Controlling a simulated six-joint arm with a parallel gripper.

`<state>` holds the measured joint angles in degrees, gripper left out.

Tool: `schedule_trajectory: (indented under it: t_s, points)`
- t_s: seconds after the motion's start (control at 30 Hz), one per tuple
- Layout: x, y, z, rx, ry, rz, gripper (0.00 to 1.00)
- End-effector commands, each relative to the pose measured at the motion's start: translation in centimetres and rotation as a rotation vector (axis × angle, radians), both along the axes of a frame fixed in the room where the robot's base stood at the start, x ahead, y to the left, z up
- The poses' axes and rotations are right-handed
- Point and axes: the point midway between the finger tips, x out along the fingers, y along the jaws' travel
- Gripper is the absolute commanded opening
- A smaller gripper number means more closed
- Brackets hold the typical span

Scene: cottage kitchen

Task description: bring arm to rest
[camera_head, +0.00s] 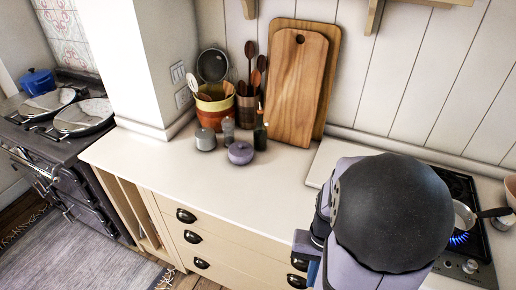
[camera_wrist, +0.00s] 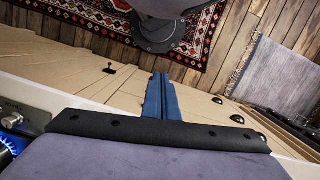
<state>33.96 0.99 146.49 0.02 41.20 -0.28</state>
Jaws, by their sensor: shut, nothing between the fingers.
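My gripper (camera_wrist: 161,97) shows in the wrist view as two blue fingers pressed together, with nothing between them. It hangs by the front edge of the counter, above the beige drawer fronts (camera_wrist: 190,92). In the head view my arm covers the right foreground, and only a small blue part shows low beside it; the fingertips cannot be made out there.
The cream counter (camera_head: 180,160) is mostly bare. A lit gas burner (camera_head: 459,238) with a pan (camera_head: 464,215) is right of my arm. A patterned rug (camera_wrist: 85,28) covers the floor.

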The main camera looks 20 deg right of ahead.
Motion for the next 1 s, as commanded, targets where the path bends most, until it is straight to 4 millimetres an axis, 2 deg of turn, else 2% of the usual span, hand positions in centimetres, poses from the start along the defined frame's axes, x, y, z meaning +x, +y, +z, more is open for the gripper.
schedule_trajectory:
  t_s: [0.1,0.2,0.4,0.5,0.67,1.0]
  points:
    - [2.6,2.7,1.1,-0.031,-0.056,0.184,0.0]
    - [4.3,5.0,1.9,-0.047,-0.099,0.316,0.0]
    - [5.8,9.0,2.6,-0.052,-0.145,0.507,0.0]
    - [5.8,10.1,2.6,-0.049,-0.147,0.56,0.0]
    - [5.9,10.9,2.6,-0.046,-0.147,0.594,0.0]
    - [5.9,10.9,2.6,-0.046,-0.147,0.594,0.0]
